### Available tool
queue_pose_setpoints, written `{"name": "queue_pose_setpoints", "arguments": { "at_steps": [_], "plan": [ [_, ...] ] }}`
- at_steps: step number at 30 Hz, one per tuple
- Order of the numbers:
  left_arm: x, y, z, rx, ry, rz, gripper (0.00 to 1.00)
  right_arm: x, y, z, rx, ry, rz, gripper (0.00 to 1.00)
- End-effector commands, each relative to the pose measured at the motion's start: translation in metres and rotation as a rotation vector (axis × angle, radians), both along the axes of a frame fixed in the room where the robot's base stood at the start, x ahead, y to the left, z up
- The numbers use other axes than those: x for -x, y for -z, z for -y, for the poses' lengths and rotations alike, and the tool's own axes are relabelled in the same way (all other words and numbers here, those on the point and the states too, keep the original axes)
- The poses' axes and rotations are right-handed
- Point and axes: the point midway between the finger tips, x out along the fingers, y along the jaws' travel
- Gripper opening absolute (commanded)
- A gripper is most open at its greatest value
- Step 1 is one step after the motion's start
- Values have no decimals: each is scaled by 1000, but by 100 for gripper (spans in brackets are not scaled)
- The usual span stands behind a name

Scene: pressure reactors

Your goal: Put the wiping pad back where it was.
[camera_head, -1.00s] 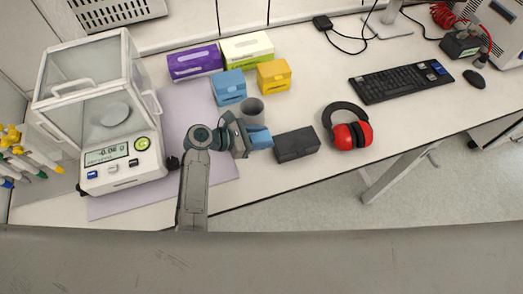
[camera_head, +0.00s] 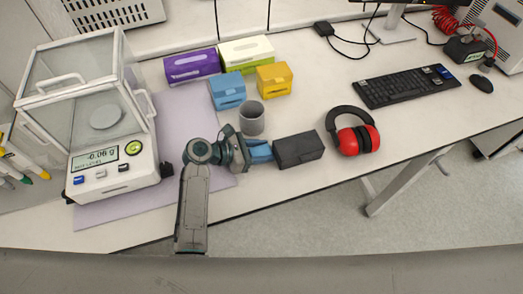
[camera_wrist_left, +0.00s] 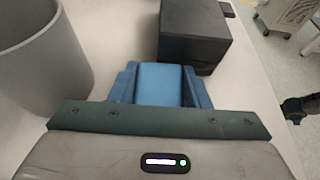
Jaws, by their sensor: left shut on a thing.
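The wiping pad is a small blue block (camera_wrist_left: 160,84), held between the blue fingers of my left gripper (camera_wrist_left: 160,88). In the head view my left gripper (camera_head: 256,152) reaches in from the left, shut on the pad, with blue showing at its tips. The pad's far end is close to the left side of a dark grey box (camera_head: 299,149); I cannot tell whether they touch. I cannot tell whether the pad rests on the bench or hangs just above it. My right gripper is not in view.
A grey cup (camera_head: 251,118) stands just behind the gripper. Blue (camera_head: 227,91) and yellow (camera_head: 274,79) boxes stand behind it. Red ear defenders (camera_head: 357,138) lie right of the dark box. A balance (camera_head: 112,160) stands left on a lilac mat (camera_head: 110,209). The bench's front edge is close.

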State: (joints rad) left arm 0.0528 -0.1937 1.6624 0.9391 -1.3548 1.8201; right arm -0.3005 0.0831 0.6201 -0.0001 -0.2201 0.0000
Motion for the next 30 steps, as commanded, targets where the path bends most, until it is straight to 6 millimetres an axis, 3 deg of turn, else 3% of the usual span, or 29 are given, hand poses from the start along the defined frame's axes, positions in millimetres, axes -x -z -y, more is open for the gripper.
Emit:
{"name": "queue_pose_setpoints", "arguments": {
  "at_steps": [1,2,5,17,30],
  "plan": [
    [0,2,0,-1,0,-1,22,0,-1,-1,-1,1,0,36],
    [0,2,0,-1,0,0,47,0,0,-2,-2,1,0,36],
    [0,2,0,-1,0,0,65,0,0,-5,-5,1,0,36],
    [1,-4,-4,-3,0,-2,65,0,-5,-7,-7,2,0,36],
    [23,-36,-71,-4,1,-3,65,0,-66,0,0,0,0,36]
  ]
}}
